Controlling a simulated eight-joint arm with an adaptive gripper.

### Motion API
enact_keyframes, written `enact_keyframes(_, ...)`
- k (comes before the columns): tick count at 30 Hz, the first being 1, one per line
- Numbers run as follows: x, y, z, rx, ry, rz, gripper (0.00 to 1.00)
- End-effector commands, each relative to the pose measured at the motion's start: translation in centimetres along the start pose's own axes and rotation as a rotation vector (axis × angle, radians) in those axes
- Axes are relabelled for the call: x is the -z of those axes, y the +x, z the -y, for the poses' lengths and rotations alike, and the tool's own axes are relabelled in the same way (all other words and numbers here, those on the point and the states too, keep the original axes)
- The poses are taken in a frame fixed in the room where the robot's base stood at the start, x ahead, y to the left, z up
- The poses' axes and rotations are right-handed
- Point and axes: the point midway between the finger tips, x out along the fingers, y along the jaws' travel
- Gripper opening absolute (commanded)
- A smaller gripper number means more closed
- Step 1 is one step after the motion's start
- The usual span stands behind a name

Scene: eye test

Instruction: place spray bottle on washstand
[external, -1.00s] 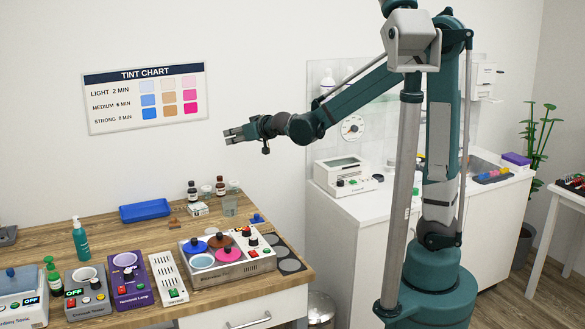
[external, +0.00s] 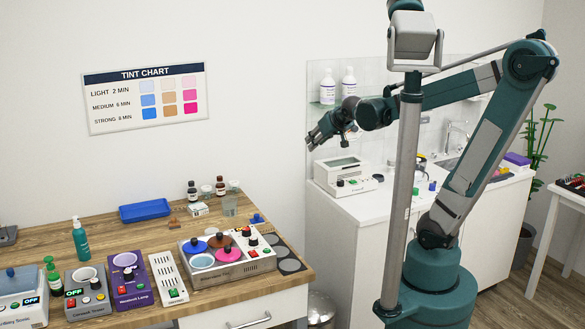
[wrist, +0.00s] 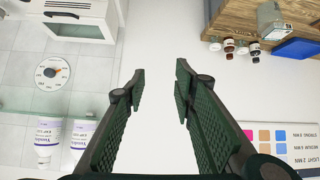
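A teal spray bottle (external: 80,241) stands upright at the back left of the wooden bench (external: 105,232). The white washstand (external: 332,222), with a tap (external: 446,135) and basin, is on the right, partly hidden by my arm. My gripper (external: 314,140) is in the air near the washstand's left end, far right of the spray bottle. In the wrist view my gripper (wrist: 160,72) has its fingers apart, with nothing between them. The spray bottle is not in the wrist view.
Two white bottles (external: 337,87) stand on a glass shelf close behind my gripper. A white device (external: 343,173) sits on the washstand's left end. The bench holds several devices, a pot warmer (external: 228,258) and a blue tray (external: 145,210). Small coloured things lie around the washstand's middle.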

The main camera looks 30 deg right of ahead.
Motion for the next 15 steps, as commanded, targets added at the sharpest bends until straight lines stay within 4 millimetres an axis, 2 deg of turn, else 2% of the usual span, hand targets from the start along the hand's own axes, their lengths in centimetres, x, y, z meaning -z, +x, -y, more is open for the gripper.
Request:
enact_keyframes(1,-1.1,-0.8,-1.1,-0.008,0.009,0.016,0.27)
enact_keyframes(6,-4.7,-3.1,-3.8,-0.025,0.026,0.073,0.27)
enact_keyframes(15,-11.6,-7.0,-7.3,-0.038,0.059,0.169,0.27)
